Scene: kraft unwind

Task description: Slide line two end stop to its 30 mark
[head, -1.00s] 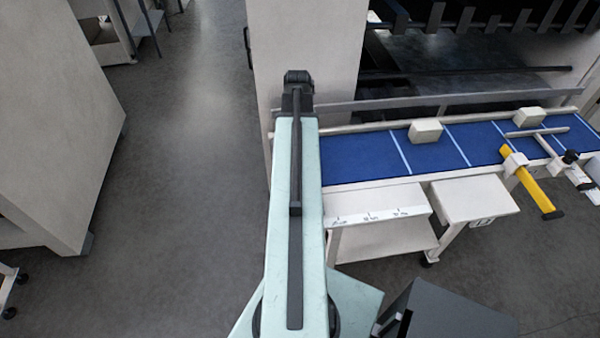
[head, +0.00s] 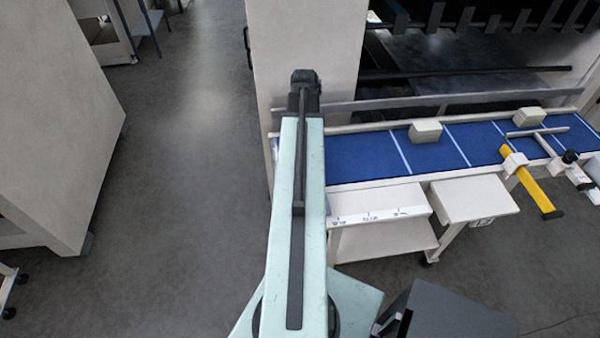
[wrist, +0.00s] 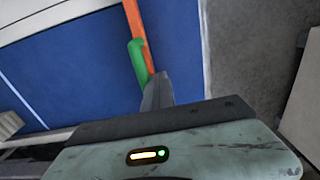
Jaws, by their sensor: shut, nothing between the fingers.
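In the wrist view, my gripper (wrist: 157,92) is shut and empty, over the blue bed (wrist: 85,65). An orange bar (wrist: 136,25) with a green piece (wrist: 138,60) beside it lies just beyond the fingertips. The fingers overlap their near ends in the picture; I cannot tell whether they touch. I cannot tell for certain that this is line two's end stop. In the head view, my arm hides this spot and my gripper. A white plate with small dark marks (head: 378,216) sits on the front of the table; its figures are too small to read.
The blue bed (head: 365,157) runs right with white cross lines. Two pale blocks (head: 425,131) (head: 528,117) sit along its back edge. A yellow bar (head: 530,181) and a T-shaped white piece (head: 540,133) are at the right. Open floor (head: 190,200) lies left.

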